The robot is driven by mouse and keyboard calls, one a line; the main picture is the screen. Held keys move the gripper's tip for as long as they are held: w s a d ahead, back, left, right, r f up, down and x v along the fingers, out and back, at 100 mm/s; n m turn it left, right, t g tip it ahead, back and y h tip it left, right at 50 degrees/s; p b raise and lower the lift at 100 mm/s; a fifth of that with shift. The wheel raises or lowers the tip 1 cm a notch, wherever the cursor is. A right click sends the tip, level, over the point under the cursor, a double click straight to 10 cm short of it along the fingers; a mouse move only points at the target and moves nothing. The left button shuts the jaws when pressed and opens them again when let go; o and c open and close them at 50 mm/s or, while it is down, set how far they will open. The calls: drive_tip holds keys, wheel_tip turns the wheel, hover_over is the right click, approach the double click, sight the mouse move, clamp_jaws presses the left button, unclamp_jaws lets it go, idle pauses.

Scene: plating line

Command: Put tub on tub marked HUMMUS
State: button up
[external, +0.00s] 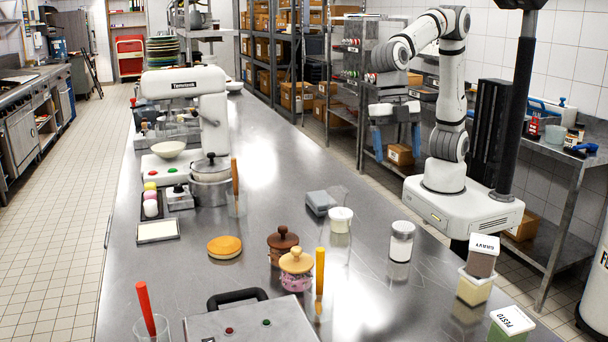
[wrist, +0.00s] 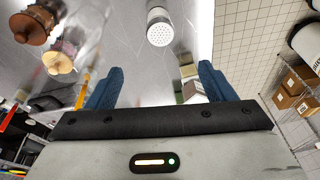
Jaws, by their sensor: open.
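My gripper (external: 396,140) is open and empty, raised high near the right side of the steel table. Its blue fingers stand apart in the wrist view (wrist: 155,88). A brown tub with a white lid marked GRAVY (external: 481,262) sits on a pale yellow tub (external: 474,288) at the table's right edge. The yellow tub's lid marking is covered, so I cannot tell whether it reads HUMMUS. A green tub marked PESTO (external: 510,322) stands in front of them. In the wrist view, some tubs (wrist: 190,86) show small beside the right finger, partly hidden; their markings are unreadable.
Brown (external: 283,246) and pink (external: 296,270) lidded jars and a yellow-handled utensil (external: 320,272) stand further left. Bare table (external: 400,300) lies between them and the tubs.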

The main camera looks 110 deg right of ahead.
drive_tip(key=s+d+f+m+t+h, duration=0.1)
drive_tip(key=s+d+m, duration=0.4)
drive_tip(key=d, duration=0.3)
drive_tip(key=s+d+f+m+t+h, duration=0.1)
drive_tip(key=s+d+f+m, duration=0.1)
drive_tip(key=s+d+m, duration=0.3)
drive_tip(key=s+d+f+m+t+h, duration=0.1)
drive_tip(key=s+d+m, duration=0.3)
drive_tip(key=d, duration=0.9)
drive_tip(key=shift+s+d+f+m, duration=0.2)
drive_tip(key=shift+s+f+m, duration=0.3)
drive_tip(key=shift+m, duration=0.7)
